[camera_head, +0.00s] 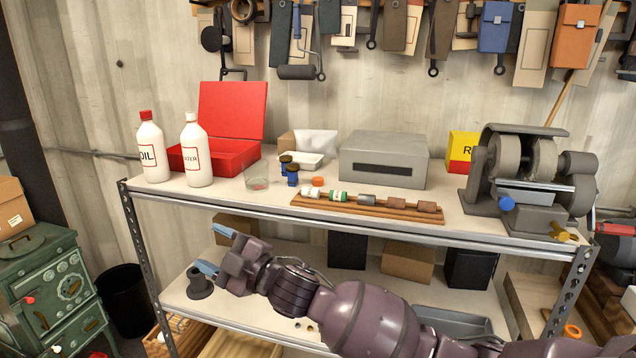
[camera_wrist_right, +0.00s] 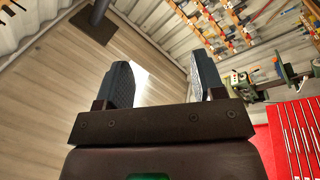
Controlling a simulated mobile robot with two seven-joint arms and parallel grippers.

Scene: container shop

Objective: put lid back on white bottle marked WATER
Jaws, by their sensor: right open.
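The white bottle marked WATER (camera_head: 197,160) stands upright on the bench top at the left, its label partly readable as "TER". Its top is white; I cannot tell whether that is a bare neck or a cap. A small orange round piece (camera_head: 317,181), possibly a lid, lies on the bench near the middle. My right gripper (camera_head: 214,250) is open and empty, in front of the bench's front edge and below the bottle. Its two spread fingers also show in the right wrist view (camera_wrist_right: 163,82), with nothing between them. My left gripper is not in view.
An OIL bottle (camera_head: 150,155) with a red cap stands left of the WATER bottle. An open red box (camera_head: 243,157) is behind them. A glass (camera_head: 257,178), blue-based items (camera_head: 291,175) and a wooden rack (camera_head: 370,207) stand to the right. The lower shelf (camera_head: 270,318) is below.

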